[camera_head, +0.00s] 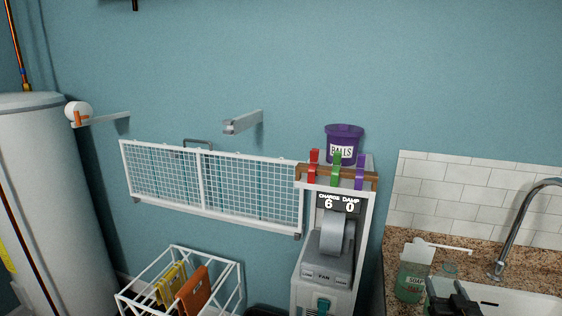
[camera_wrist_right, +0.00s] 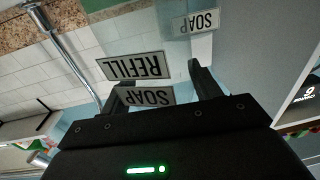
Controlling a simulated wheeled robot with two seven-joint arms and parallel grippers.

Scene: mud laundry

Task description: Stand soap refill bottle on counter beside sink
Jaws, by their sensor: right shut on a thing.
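The soap refill bottle is translucent, and its top (camera_head: 450,268) shows just behind my right gripper (camera_head: 455,297) in the head view. In the right wrist view its pale REFILL label (camera_wrist_right: 136,66) and a SOAP label appear upside down. My right gripper is shut on this bottle; its two dark fingers (camera_wrist_right: 163,85) are on either side of it. The gripper hides its lower part, so I cannot tell if it touches the counter. The speckled brown counter (camera_head: 480,247) runs along the wall, with the white sink (camera_head: 515,300) at right. My left gripper is not in view.
The curved metal faucet (camera_head: 518,220) rises behind the sink. Left of the counter stands a grey machine (camera_head: 325,270). Bare counter shows behind the bottle.

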